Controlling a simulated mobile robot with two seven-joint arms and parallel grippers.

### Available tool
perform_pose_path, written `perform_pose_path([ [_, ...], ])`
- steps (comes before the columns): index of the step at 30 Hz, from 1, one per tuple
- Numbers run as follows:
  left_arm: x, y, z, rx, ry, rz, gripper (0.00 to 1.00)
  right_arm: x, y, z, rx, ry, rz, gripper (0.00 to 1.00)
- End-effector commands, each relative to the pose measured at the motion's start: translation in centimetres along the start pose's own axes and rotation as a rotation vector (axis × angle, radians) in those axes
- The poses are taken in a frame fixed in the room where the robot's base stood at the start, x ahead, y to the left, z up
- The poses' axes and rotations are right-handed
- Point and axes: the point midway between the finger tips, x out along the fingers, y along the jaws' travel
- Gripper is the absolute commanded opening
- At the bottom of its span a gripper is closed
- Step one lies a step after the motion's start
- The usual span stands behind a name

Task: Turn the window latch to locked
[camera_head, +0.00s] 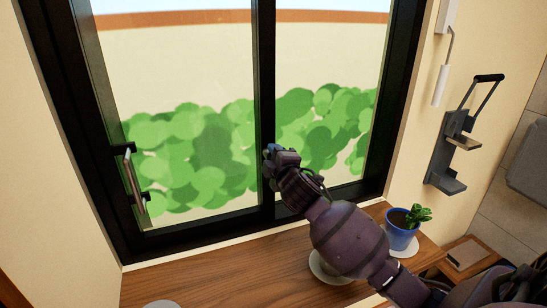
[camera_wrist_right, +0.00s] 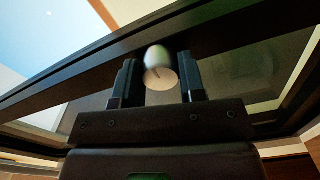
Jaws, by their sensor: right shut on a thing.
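The window latch (camera_wrist_right: 157,58) shows in the right wrist view as a pale, rounded knob with a flat round face, against the dark window frame. My right gripper (camera_wrist_right: 159,78) has a dark finger on each side of it and is shut on it. In the head view my right gripper (camera_head: 270,152) is at the dark middle upright of the window (camera_head: 265,90), and its own body hides most or all of the latch there. The latch's turn angle cannot be told. My left gripper is not in view.
A silver pull handle (camera_head: 134,180) is on the window's left frame. A blue pot with a plant (camera_head: 400,238) stands on the wooden sill (camera_head: 215,270), right of my forearm. A grey wall bracket (camera_head: 447,150) and a white hanging rod (camera_head: 440,85) are on the right wall.

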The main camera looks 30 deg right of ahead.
Motion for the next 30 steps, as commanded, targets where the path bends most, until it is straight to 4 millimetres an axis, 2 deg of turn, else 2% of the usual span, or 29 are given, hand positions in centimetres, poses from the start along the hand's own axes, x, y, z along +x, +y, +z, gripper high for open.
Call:
perform_pose_path([
  [1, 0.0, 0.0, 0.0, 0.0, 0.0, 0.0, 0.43, 0.0, -0.1, 0.0, 0.002, 0.0, -0.002, 0.39],
  [6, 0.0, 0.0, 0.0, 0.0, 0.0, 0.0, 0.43, 0.0, -0.1, 0.0, 0.001, 0.0, -0.002, 0.63],
  [17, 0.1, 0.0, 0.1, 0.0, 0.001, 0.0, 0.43, -0.5, -0.1, 0.0, 0.0, 0.0, -0.001, 0.63],
  [23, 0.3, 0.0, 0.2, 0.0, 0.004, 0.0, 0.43, -3.1, -0.1, 0.0, 0.0, 0.001, -0.001, 0.63],
  [30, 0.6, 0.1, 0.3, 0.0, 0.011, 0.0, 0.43, -7.4, -0.1, 0.0, 0.001, 0.0, -0.001, 0.63],
])
